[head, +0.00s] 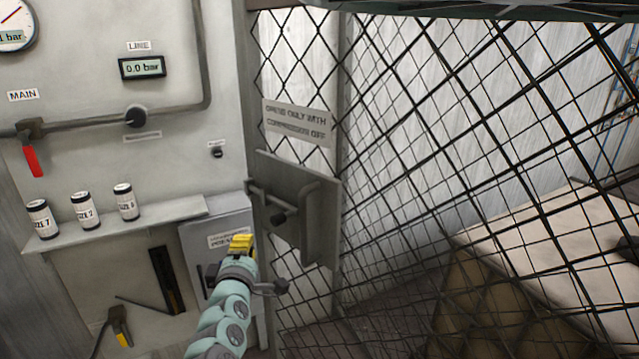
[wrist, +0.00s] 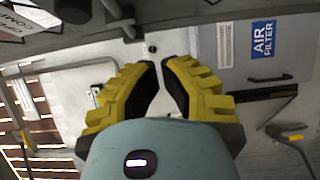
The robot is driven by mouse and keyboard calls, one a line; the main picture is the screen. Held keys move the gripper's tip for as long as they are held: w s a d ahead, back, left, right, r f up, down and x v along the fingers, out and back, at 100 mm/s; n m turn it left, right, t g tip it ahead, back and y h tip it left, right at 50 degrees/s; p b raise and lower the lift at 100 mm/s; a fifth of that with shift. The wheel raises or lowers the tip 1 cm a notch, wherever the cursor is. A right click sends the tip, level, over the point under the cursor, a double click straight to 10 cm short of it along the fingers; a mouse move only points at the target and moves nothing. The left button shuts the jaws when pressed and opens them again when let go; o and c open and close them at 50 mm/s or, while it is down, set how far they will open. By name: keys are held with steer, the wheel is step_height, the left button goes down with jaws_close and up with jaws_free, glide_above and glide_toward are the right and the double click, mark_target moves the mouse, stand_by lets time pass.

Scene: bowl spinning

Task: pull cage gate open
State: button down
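The cage gate (head: 296,75) is dark diamond mesh with a sign (head: 296,122) about the compressor. A grey latch plate (head: 318,220) with a dark handle (head: 285,215) is on it. I cannot tell whether the gate is fully closed or ajar. My gripper (head: 240,243) is below and left of the handle, apart from it. In the wrist view my gripper (wrist: 161,64) has two yellow fingers with dark pads, with a narrow empty gap between the tips. Grey bars of the gate hardware cross the top of the wrist view, partly cut off.
A grey cabinet (head: 220,230) stands just behind my gripper. A shelf (head: 160,218) with several small canisters is to the left. A red-handled valve (head: 32,160) and pipe are on the wall. Mesh fills the right side, with a pale padded block (head: 545,235) behind it.

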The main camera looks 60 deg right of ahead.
steer(key=b, duration=0.3)
glide_toward(267, 211)
steer(key=w+d, duration=0.2)
steer(key=w, duration=0.2)
steer(key=shift+s+d+r+b, duration=0.15)
steer(key=shift+d+b, duration=0.35)
steer(key=shift+d, duration=1.1)
